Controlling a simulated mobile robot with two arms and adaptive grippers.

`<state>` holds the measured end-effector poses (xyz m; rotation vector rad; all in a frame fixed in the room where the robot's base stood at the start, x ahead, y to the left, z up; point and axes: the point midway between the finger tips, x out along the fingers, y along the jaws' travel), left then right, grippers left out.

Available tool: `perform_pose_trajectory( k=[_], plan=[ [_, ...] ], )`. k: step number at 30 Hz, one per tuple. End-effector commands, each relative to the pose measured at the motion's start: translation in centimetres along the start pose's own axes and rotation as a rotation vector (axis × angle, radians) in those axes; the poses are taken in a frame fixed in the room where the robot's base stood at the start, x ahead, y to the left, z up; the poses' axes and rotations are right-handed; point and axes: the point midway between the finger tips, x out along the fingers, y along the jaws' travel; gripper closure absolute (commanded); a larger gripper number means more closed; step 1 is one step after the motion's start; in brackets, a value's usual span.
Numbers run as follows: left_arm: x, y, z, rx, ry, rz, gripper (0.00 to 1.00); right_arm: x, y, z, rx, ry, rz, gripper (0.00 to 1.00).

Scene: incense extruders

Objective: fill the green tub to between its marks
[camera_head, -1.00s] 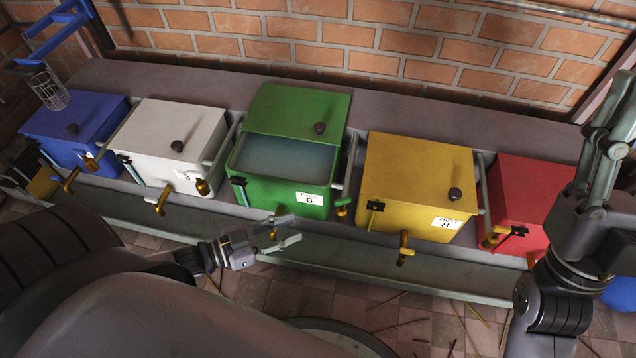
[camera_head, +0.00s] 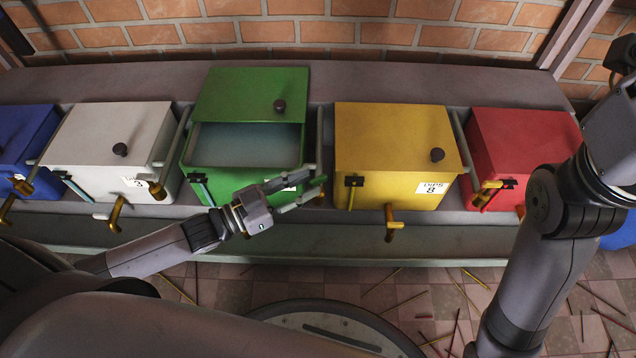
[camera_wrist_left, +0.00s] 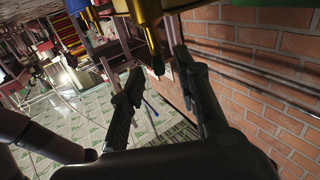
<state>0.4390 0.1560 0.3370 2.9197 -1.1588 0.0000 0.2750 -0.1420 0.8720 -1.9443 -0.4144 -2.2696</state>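The green tub (camera_head: 188,157) stands in the middle of the row in the head view. Its lid (camera_head: 245,92) is slid back, showing pale bluish liquid (camera_head: 240,143) inside. A teal gauge strip (camera_head: 200,188) is on its left front; I cannot make out marks. My left gripper (camera_head: 305,190) is in front of the tub's lower right, fingers spread, hiding most of its label. In the left wrist view, a brass tap (camera_wrist_left: 150,38) shows beyond the open fingers (camera_wrist_left: 160,82). My right arm is at the right edge; its fingers are not clear.
A white tub (camera_head: 100,140) and blue tub (camera_head: 25,135) stand left, a yellow tub (camera_head: 395,140) and red tub (camera_head: 530,145) right. Brass taps stick out in front, such as the yellow tub's tap (camera_head: 391,222). A trough (camera_head: 420,243) runs below. Thin sticks litter the tiled floor.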

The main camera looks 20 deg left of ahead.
Motion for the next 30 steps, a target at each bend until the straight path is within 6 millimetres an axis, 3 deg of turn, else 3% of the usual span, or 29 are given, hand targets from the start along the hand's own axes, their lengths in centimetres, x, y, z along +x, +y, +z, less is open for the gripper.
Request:
perform_pose_trajectory(
  k=[6, 18, 30],
  plan=[
    [3.0, 0.0, 0.1, 0.001, 0.003, 0.001, 0.7, 0.5, -0.3, -0.9, -0.005, 0.042, -0.015, 0.53],
    [3.8, 0.0, -0.1, 0.0, 0.0, 0.001, 0.7, 0.9, -0.4, -1.1, -0.007, 0.051, -0.02, 0.53],
    [3.8, 0.0, 0.0, 0.0, 0.0, 0.0, 0.96, 0.9, -0.4, -1.1, -0.007, 0.051, -0.02, 0.53]
  ],
)
